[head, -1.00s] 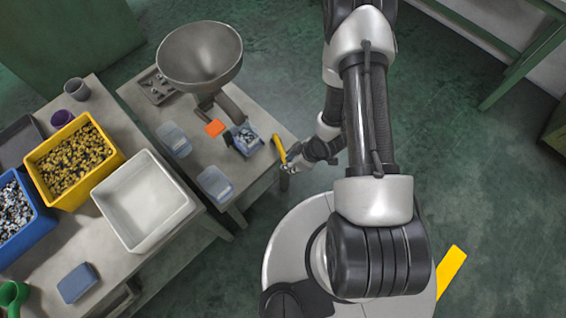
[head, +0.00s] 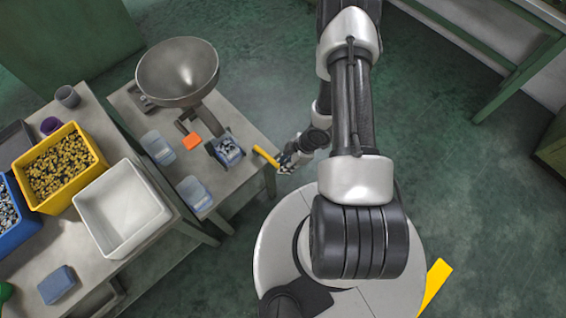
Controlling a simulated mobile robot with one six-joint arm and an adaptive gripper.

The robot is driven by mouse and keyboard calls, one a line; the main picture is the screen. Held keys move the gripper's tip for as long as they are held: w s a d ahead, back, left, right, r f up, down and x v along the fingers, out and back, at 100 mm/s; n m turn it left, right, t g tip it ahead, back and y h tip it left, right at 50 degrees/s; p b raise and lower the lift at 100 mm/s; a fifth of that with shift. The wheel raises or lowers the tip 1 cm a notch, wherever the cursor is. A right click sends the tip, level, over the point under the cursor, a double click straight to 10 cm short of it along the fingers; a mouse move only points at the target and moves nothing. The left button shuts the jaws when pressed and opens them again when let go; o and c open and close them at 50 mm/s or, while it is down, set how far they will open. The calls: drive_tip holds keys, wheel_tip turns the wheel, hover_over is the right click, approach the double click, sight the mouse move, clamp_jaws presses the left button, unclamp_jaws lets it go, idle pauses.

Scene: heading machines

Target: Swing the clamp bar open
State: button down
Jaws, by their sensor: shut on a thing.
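The yellow clamp bar (head: 265,157) sticks out at the right edge of the small table, beside a small blue-grey box (head: 225,150) holding metal parts. It lies slanted, from upper left to lower right. My gripper (head: 281,163) is at the bar's lower right end and is shut on it. My arm reaches down to it from the upper right. The bar's pivot and the fingertips are too small to make out clearly.
A large grey funnel (head: 178,70) stands at the back of the small table (head: 240,178). An orange piece (head: 192,141) and clear bins (head: 195,192) lie left of the box. The floor right of the bar is clear.

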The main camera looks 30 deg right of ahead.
drive_tip(key=shift+w, duration=0.1)
drive_tip(key=c, duration=1.4)
unclamp_jaws()
drive_tip(key=shift+o, duration=0.2)
drive_tip(key=v, duration=1.2)
